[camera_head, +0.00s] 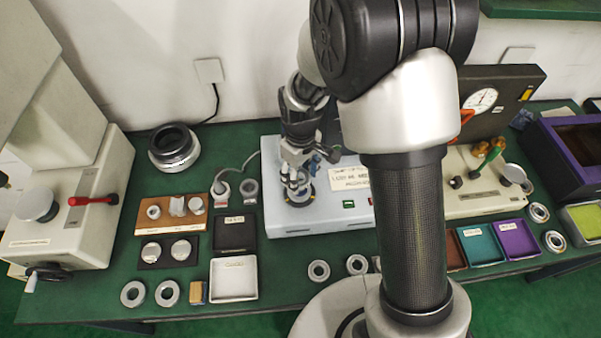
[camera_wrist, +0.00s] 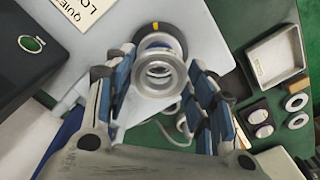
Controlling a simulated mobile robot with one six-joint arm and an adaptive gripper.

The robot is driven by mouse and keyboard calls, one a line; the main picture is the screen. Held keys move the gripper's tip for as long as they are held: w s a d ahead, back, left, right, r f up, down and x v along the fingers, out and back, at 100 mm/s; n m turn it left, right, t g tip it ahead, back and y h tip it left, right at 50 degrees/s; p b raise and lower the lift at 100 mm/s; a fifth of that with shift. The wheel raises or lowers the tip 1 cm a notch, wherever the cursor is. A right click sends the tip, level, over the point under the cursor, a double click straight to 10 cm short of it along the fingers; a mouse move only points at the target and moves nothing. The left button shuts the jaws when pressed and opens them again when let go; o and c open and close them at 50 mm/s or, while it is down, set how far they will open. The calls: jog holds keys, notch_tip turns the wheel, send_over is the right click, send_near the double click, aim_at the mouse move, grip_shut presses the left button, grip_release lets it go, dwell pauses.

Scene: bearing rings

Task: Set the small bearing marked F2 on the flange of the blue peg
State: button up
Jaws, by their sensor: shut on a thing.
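My gripper (camera_wrist: 158,85) is shut on a small metal bearing (camera_wrist: 158,72), with a blue-padded finger on each side of it. In the head view my gripper (camera_head: 299,178) is over the front left part of a pale blue-grey box (camera_head: 340,212). Just beyond the bearing in the wrist view is a round fixture with a dark base (camera_wrist: 150,30) and a yellow mark, standing on that box. The bearing overlaps it, and I cannot tell whether they touch. No F2 marking is readable. The blue peg and its flange cannot be made out clearly behind the bearing and fingers.
Left of the box are a wooden block with rings (camera_head: 172,212), a black tray (camera_head: 237,234) and a white tray (camera_head: 234,279). Loose rings (camera_head: 133,293) lie along the front edge. A dial gauge unit (camera_head: 482,99) and coloured trays (camera_head: 518,238) are at right.

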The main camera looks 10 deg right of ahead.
jog(key=shift+f+b, duration=1)
jog(key=shift+f, duration=0.35)
